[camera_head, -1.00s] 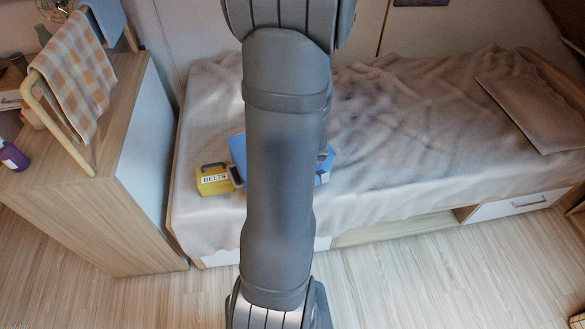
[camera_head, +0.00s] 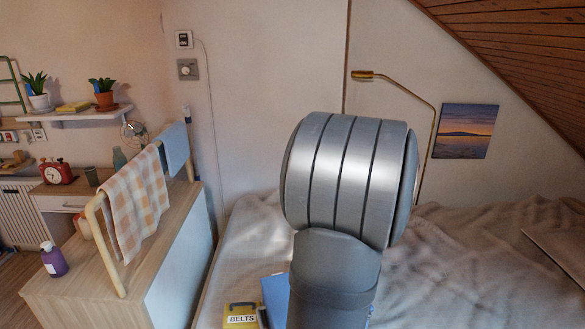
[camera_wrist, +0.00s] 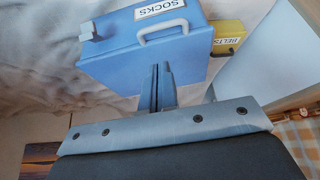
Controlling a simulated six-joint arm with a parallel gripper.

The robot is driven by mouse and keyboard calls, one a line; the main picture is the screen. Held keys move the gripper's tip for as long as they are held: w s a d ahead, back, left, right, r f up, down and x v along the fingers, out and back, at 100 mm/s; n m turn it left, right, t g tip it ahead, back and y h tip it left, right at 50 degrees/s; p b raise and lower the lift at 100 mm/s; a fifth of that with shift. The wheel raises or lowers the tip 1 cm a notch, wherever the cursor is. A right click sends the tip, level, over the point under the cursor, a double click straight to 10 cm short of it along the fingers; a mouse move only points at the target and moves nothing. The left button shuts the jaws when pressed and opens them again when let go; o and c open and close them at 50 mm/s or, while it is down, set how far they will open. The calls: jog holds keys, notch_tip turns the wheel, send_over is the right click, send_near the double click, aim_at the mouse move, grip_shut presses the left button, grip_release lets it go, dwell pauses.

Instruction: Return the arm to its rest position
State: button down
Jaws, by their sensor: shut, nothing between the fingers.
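My arm rises in the middle of the head view, with its grey joint in front of the wall and bed. My gripper (camera_wrist: 163,88) shows in the wrist view, its two fingers together with nothing between them. The fingers overlap a blue box labelled SOCKS (camera_wrist: 120,55) in the picture; I cannot tell whether they touch it. The blue box also shows in the head view (camera_head: 274,296), mostly hidden by my arm. A yellow box labelled BELTS (camera_wrist: 229,31) stands beside it and shows in the head view (camera_head: 241,310).
The bed (camera_head: 450,260) has a rumpled beige cover. A wooden cabinet (camera_head: 150,262) at left carries a rail with a checkered cloth (camera_head: 135,205) and a purple bottle (camera_head: 53,259). A brass lamp (camera_head: 395,80) and sloped ceiling are at right.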

jog(key=x, duration=1)
dwell(0.4)
jog(key=shift+f, duration=0.1)
dwell(0.3)
